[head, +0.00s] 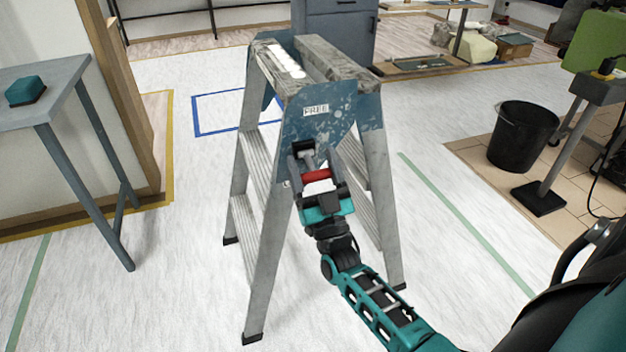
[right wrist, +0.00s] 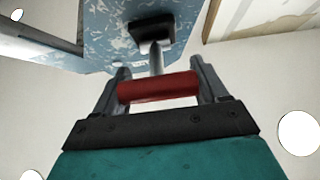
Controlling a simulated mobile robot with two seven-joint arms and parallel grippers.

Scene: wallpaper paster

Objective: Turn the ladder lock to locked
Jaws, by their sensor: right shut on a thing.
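The stepladder (head: 262,230) stands upright in the middle of the head view, with grey metal legs and scuffed blue side plates. A white label (head: 316,110) on the near plate reads "FREE". Below it is the ladder lock, a lever with a red grip (head: 316,176). In the right wrist view the red grip (right wrist: 158,88) lies crosswise on a metal rod that runs up to a black block (right wrist: 152,32) by the blue plate. My right gripper (head: 315,170) is shut on the red grip, a finger at each end. My left gripper is out of view.
A grey table (head: 40,100) with a teal block (head: 26,91) stands at the left. A black bucket (head: 523,137) and a grey stand (head: 558,150) are at the right. Open floor surrounds the ladder, with a blue taped rectangle behind it.

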